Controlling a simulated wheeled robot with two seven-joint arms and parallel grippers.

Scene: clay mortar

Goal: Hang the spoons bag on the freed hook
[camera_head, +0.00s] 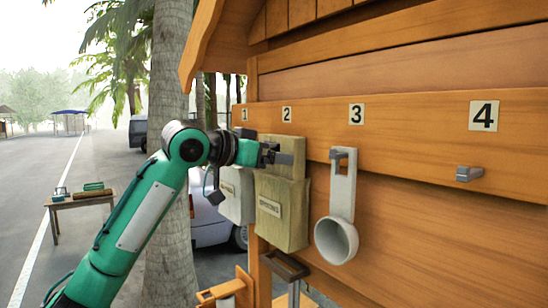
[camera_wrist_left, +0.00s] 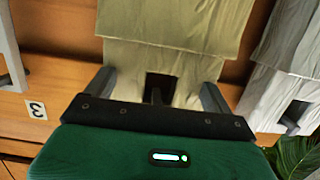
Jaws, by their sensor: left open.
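An olive cloth bag (camera_head: 282,212) with a small label, too small to read surely, hangs under number 2 on the wooden wall. My left gripper (camera_head: 278,156) is at its top. In the left wrist view, the open fingers (camera_wrist_left: 158,90) stand on either side of the bag's narrow top strap (camera_wrist_left: 190,94), which has a dark opening. I cannot tell whether they touch the cloth. The bag's hook is mostly hidden by the gripper. A grey hook (camera_head: 469,174) under number 4 is bare. My right gripper is not in view.
A pale bag (camera_head: 237,197) hangs close by under number 1; it also shows in the left wrist view (camera_wrist_left: 272,98). A white ladle-like cup (camera_head: 337,240) hangs under number 3, between the olive bag and the bare hook. A table (camera_head: 80,202) stands far left.

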